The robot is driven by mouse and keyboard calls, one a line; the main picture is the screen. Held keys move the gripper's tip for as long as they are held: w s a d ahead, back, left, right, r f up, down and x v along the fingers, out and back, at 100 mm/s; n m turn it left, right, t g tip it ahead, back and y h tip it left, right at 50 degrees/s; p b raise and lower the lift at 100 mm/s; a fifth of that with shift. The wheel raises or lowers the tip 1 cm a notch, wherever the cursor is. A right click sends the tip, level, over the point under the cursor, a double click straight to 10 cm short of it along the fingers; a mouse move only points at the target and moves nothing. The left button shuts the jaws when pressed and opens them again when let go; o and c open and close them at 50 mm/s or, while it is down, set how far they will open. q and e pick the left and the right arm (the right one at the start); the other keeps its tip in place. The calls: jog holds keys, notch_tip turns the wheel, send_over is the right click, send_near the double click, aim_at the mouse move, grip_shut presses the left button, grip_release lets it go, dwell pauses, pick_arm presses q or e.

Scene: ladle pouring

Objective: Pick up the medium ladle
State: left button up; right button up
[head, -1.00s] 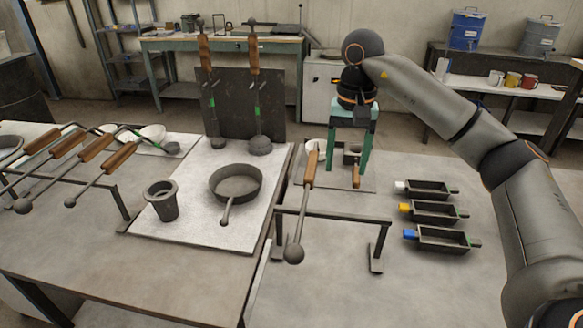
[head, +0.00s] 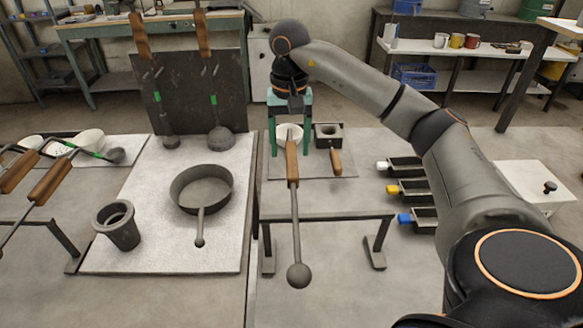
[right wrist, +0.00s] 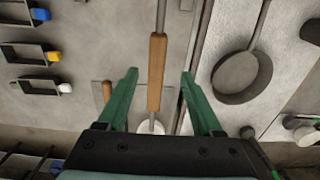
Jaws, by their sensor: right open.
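A long ladle with a wooden handle (head: 292,164) and a dark ball at its near end lies across a low rack. My right gripper (head: 289,146) is open with green fingers pointing down. In the right wrist view the wooden handle (right wrist: 157,72) lies between the two open fingers (right wrist: 158,76), apart from both. Two ladles (head: 167,140) (head: 221,138) lean on a dark board, and more wooden-handled tools (head: 50,180) lie at the left. I cannot tell by size which is medium. My left gripper is out of view.
A pan (head: 201,188) and a dark cup (head: 117,224) stand on the pale mat (head: 165,255). The rack (head: 335,215) supports the ladle. Several small moulds (head: 407,190) with coloured ends lie right, partly behind my arm.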

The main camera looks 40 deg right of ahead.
aim_at(292, 165)
jog(key=shift+s+d+f, duration=0.1)
jog(key=shift+f, duration=1.35)
jog(key=shift+s+d+f, duration=0.1)
jog(key=shift+f, duration=1.35)
grip_shut()
jog(key=shift+r, duration=0.1)
